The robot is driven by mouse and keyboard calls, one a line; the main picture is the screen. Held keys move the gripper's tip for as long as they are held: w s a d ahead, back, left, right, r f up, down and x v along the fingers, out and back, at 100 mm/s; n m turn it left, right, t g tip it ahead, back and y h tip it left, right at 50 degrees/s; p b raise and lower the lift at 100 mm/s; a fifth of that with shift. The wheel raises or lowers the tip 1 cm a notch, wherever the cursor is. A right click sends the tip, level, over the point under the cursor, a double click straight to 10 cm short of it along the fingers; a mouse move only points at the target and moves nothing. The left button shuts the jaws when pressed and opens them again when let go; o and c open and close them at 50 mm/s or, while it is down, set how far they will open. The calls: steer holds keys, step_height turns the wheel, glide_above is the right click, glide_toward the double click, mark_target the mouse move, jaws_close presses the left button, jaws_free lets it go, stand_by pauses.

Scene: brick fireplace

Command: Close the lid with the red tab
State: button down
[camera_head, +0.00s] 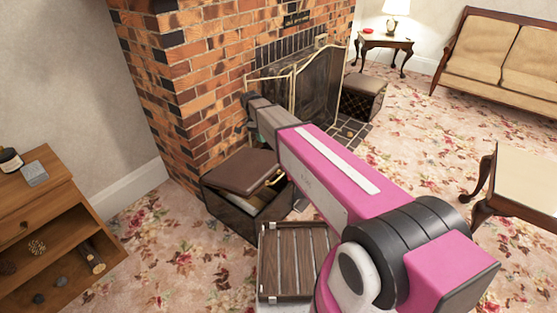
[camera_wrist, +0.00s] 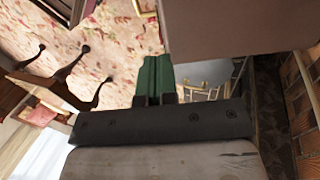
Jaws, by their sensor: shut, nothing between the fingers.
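A dark box (camera_head: 245,215) stands on the carpet by the brick corner in the head view. Its brown lid (camera_head: 243,170) is raised at a tilt, with a gap to the rim and a yellow piece (camera_head: 273,180) at its right. I cannot make out a red tab on it. My gripper, green-fingered in the wrist view (camera_wrist: 154,75), is shut and empty. A broad brown surface (camera_wrist: 235,28) fills the wrist view's upper right beside the fingers; it looks like the lid, but contact cannot be told. In the head view my arm hides part of this area.
A slatted wooden case (camera_head: 293,255) stands in front of the box, partly behind my arm. A fireplace screen (camera_head: 318,90) and a patterned box (camera_head: 360,98) are beyond. A wooden shelf (camera_head: 50,205) is at left, a table (camera_head: 525,180) at right. Carpet between shelf and box is clear.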

mark_target(272, 168)
steer(key=x, duration=1.4)
